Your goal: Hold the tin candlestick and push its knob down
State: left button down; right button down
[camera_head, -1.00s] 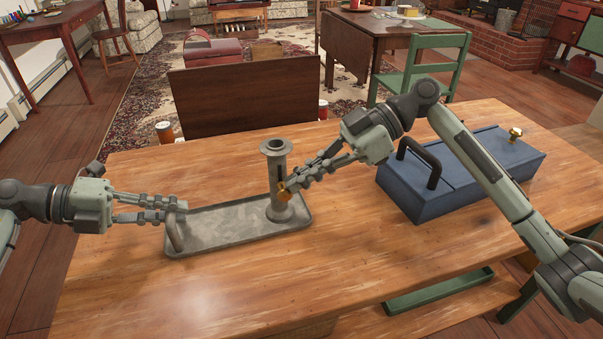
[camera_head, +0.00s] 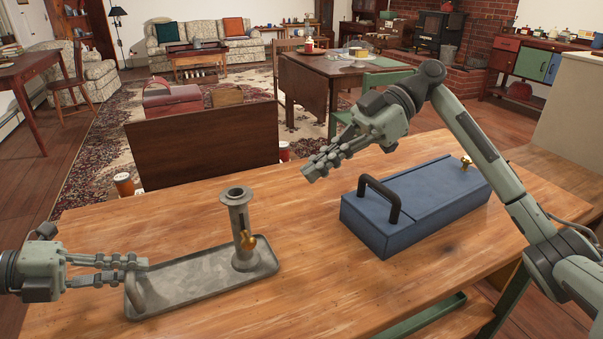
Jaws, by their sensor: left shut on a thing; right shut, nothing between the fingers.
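The tin candlestick (camera_head: 238,222) stands upright on the right end of its grey rectangular tray (camera_head: 195,277), on the wooden table. Its brass knob (camera_head: 247,240) sits low on the front right of the tube. My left gripper (camera_head: 140,266) is shut on the tray's handle (camera_head: 136,293) at the left end; the fingers partly hide the handle's top. My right gripper (camera_head: 312,172) is shut and empty, raised above the table to the upper right of the candlestick and apart from it.
A blue box (camera_head: 415,212) with a dark handle and a brass knob stands on the table to the right. The wooden tabletop (camera_head: 310,290) is clear in front of the tray and box. A dark wooden bench back (camera_head: 205,152) stands beyond the table.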

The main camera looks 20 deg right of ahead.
pick_arm(q)
jog(key=c, duration=1.4)
grip_release()
jog(key=shift+c, duration=0.2)
jog(key=v, duration=1.2)
jog(key=shift+s, duration=0.1)
